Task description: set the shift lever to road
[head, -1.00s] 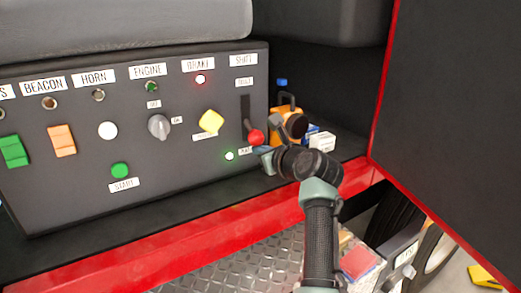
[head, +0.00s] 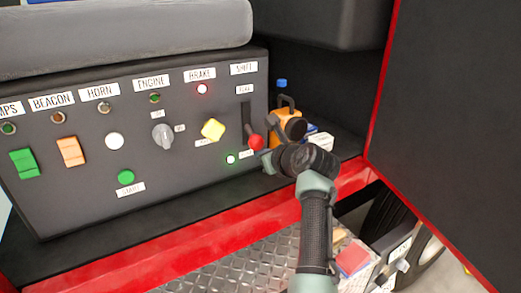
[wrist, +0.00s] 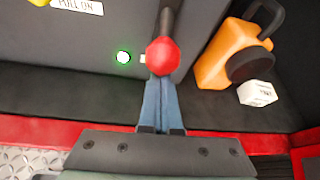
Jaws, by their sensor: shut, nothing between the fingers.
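The shift lever has a red ball knob (head: 256,142) and sits near the lower end of its dark vertical slot (head: 246,114) at the right of the control panel. A small label (head: 244,89) is above the slot and another is by its lower end; I cannot read them surely. A green lamp (head: 231,159) glows beside the lower end. My gripper (head: 265,157) is just below and in front of the knob. In the wrist view the shut blue-grey fingers (wrist: 162,100) reach up to the red knob (wrist: 163,57), which overlaps their tips; contact cannot be told.
The brake's yellow knob (head: 213,129) is left of the lever, with a red lamp (head: 202,89) lit above. An orange lantern-like object (head: 289,125) and a white box (head: 320,141) stand on the right ledge. A dark red-edged panel (head: 440,120) fills the right side.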

